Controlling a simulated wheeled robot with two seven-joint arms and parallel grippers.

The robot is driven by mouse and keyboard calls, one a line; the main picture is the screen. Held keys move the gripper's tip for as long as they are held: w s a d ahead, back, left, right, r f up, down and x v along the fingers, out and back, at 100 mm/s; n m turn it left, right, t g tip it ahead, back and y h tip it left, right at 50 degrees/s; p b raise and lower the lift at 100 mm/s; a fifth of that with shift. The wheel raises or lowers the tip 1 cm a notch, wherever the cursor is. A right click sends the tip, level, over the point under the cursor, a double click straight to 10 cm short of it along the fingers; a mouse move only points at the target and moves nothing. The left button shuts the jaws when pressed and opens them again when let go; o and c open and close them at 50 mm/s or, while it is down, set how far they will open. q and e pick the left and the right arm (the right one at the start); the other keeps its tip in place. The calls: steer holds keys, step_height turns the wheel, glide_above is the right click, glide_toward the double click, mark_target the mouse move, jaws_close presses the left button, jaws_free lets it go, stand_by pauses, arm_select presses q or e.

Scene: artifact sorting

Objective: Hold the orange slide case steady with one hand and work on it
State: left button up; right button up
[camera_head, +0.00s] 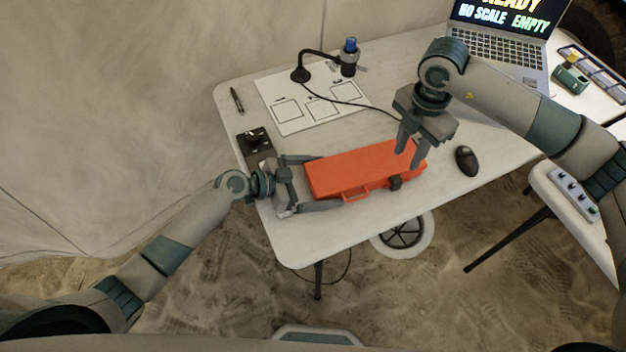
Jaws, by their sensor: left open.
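The orange slide case (355,171) lies flat on the white table, with its handle and a dark latch along the near edge. My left gripper (310,183) is open at the case's left end, with one finger by the far side and one by the near side. I cannot tell whether the fingers touch it. My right gripper (408,160) points down over the right part of the case, and its fingers hide some of the lid. Its fingertips look a little apart, but whether something is between them is unclear.
A dark mouse (466,160) lies right of the case. A white sheet with printed boxes (288,118), a microscope-like device (347,62) with a cable, a pen (237,100) and a black device (254,140) lie behind. A laptop (497,48) stands at the back right.

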arm_select(q)
steer(key=shift+c, duration=0.3)
steer(key=c, duration=1.4)
arm_select(e)
steer(key=shift+c, duration=0.7)
steer(key=c, duration=0.5)
steer(key=shift+s+a+f, duration=0.1)
jaws_close()
steer(key=shift+s+a+m+g+y, duration=0.25)
steer(key=shift+a+m+g+y, duration=0.15)
steer(key=shift+a+m+y, duration=0.4)
steer(key=shift+s+a+m+g+y, duration=0.2)
steer(key=shift+a+m+g+y, duration=0.15)
steer(key=shift+m+y, duration=0.45)
